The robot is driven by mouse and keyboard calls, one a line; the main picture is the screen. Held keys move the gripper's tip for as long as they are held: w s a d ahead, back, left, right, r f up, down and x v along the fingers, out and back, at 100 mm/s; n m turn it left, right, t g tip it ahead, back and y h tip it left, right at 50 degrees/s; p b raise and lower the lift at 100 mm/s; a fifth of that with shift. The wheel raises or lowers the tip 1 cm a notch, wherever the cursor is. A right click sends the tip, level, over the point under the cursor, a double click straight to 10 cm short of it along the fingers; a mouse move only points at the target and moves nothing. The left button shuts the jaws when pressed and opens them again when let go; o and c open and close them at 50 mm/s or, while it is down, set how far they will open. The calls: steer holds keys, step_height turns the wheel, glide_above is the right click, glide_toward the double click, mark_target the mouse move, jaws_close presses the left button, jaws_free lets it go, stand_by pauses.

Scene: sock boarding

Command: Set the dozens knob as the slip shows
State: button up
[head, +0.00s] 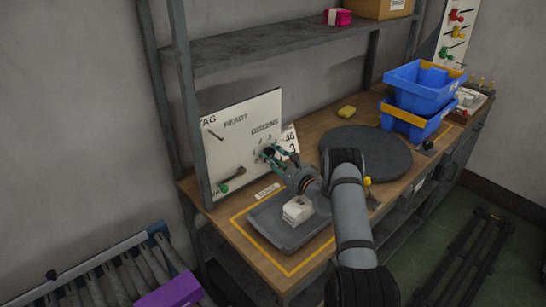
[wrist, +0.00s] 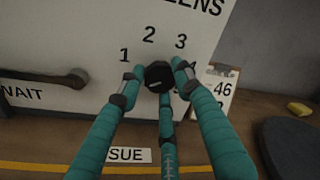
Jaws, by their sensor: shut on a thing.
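The dozens knob (wrist: 158,76) is a dark, faceted knob on the white board, under the figures 1, 2 and 3 in the wrist view. A pale mark shows on its face, but I cannot tell which figure it points at. My gripper (wrist: 156,82) has teal fingers closed around the knob, one on each side and one below. In the head view my gripper (head: 270,154) reaches the board under the word DOZENS. The white slip (wrist: 222,82) stands just right of the board, showing "46" above a partly hidden figure; in the head view (head: 290,138) its lower figure looks like a 3.
The board (head: 240,125) also carries a lever (wrist: 50,80) beside WAIT. A grey tray (head: 265,222) with a white item (head: 297,209) lies below my arm. A dark round turntable (head: 370,148), a yellow object (head: 346,112) and blue bins (head: 425,85) stand to the right.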

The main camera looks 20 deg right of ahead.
steer(key=m, duration=0.3)
steer(key=m+b, duration=0.1)
steer(key=m, duration=0.2)
steer(key=shift+d+m+g, duration=0.2)
steer(key=shift+m+g, duration=0.2)
steer(key=m, duration=0.3)
steer(key=shift+y, duration=0.4)
steer(key=m, duration=0.3)
steer(key=shift+s+g, duration=0.1)
steer(key=shift+g, duration=0.3)
steer(key=m+y, duration=0.1)
steer(key=m, duration=0.2)
steer(key=shift+f+m, duration=0.15)
steer(key=shift+m, duration=0.15)
steer(key=m, duration=0.3)
steer(key=shift+y+b, duration=0.35)
steer(key=shift+y, duration=0.05)
steer(key=m, duration=0.3)
steer(key=shift+m, duration=0.3)
steer(key=shift+a+f+m+y+b, duration=0.1)
steer(key=shift+m+y+b, duration=0.4)
steer(key=shift+m, duration=1.1)
